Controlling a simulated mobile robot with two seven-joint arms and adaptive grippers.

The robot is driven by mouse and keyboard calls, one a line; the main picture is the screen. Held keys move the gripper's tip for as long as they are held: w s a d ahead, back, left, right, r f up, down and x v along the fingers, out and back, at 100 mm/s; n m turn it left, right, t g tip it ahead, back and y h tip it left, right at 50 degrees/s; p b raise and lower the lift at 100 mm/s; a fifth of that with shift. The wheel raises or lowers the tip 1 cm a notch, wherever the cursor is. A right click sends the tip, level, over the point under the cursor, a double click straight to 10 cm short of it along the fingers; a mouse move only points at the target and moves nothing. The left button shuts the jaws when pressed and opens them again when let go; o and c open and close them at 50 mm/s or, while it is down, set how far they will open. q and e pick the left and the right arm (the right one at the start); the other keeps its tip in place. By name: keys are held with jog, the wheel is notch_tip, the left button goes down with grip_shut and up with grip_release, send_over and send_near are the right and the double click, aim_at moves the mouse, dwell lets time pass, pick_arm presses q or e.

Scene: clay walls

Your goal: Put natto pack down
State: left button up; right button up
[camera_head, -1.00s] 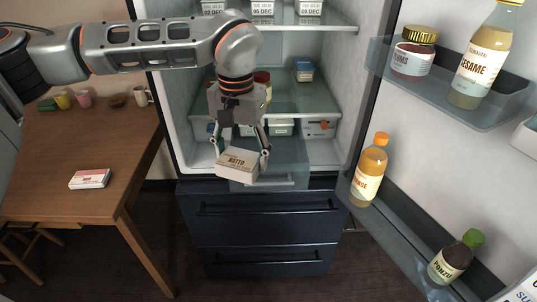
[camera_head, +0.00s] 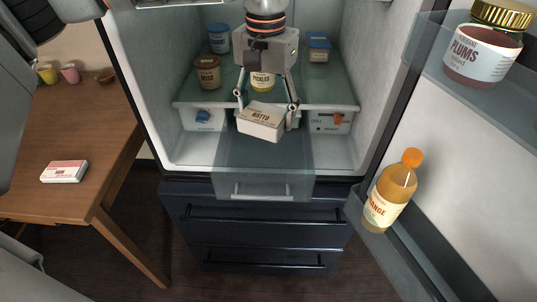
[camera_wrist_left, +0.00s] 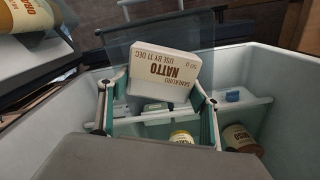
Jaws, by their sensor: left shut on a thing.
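The natto pack (camera_head: 261,123), a white box with a cream lettered label, is held in my left gripper (camera_head: 266,106) in front of the fridge's middle glass shelf. It is tilted in the head view. The pack also shows in the left wrist view (camera_wrist_left: 163,75), between the two fingers of my left gripper (camera_wrist_left: 158,100). A clear fridge drawer (camera_head: 262,172) is pulled out below the pack. The pack appears above the drawer, clear of its front. The fingers partly hide the pack's sides. My right gripper is not in view.
A brown-lidded jar (camera_head: 207,74), a pickles jar (camera_head: 262,82) and blue-lidded tubs (camera_head: 318,44) stand on the shelf. The open fridge door at right holds an orange bottle (camera_head: 390,192) and a plums jar (camera_head: 482,55). A wooden table (camera_head: 75,130) bears a red-and-white pack (camera_head: 65,171).

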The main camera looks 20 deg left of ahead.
pick_arm(q)
jog(key=b, duration=0.2)
send_over(267, 171)
notch_tip(267, 171, down, 11)
jog(key=shift+f, duration=0.35)
notch_tip(267, 171, down, 4)
jog(key=shift+r+b, duration=0.1)
jog(key=shift+b, duration=0.3)
jog(key=shift+f, duration=0.35)
jog(key=shift+r, duration=0.15)
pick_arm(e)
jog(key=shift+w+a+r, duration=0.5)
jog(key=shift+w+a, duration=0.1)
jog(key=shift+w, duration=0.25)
pick_arm(q)
jog(key=o, duration=1.1)
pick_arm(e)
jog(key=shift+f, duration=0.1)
